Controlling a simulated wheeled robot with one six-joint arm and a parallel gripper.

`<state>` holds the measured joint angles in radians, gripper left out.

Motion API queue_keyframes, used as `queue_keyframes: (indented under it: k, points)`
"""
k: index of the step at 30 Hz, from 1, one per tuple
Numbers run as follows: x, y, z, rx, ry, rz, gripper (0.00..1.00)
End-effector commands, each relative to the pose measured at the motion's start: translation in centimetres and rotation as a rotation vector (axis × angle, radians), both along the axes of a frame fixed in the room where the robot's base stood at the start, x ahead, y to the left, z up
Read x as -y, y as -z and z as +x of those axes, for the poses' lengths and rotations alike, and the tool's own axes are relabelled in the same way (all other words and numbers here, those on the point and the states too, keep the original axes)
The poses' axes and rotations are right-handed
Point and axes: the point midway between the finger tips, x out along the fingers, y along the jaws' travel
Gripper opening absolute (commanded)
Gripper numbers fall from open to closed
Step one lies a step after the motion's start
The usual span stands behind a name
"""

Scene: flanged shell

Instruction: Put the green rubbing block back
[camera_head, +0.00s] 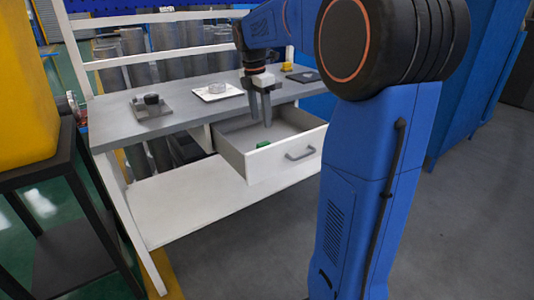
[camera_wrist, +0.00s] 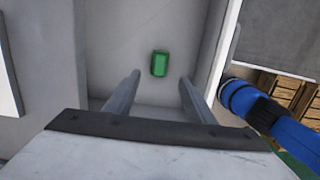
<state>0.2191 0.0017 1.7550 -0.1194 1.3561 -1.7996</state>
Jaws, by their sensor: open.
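The green rubbing block (camera_head: 263,144) lies in the open drawer (camera_head: 237,160), close to the drawer's front wall. In the wrist view the green rubbing block (camera_wrist: 159,64) lies flat on the drawer floor, beyond my fingertips and roughly centred between them. My gripper (camera_head: 260,122) points down over the drawer. Its fingers (camera_wrist: 158,78) are apart with nothing between them, and they do not touch the block.
The drawer hangs out under a grey bench top (camera_head: 180,118). On the bench are a grey fixture with a dark knob (camera_head: 151,103), a white tray with a round clear item (camera_head: 217,90), a yellow item (camera_head: 287,66) and a dark plate (camera_head: 304,77). A white shelf (camera_head: 195,205) sits below.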

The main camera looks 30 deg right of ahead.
Motion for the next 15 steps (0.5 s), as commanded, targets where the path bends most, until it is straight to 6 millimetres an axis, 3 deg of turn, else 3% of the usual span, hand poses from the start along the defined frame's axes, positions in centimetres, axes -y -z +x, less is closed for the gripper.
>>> queue_keyframes:
  k: [5,15]
  points:
    - [-1.1,-0.2,-1.5,0.030,0.065,0.003,0.50]
    - [-6.2,0.4,-9.7,0.181,0.463,0.052,0.50]
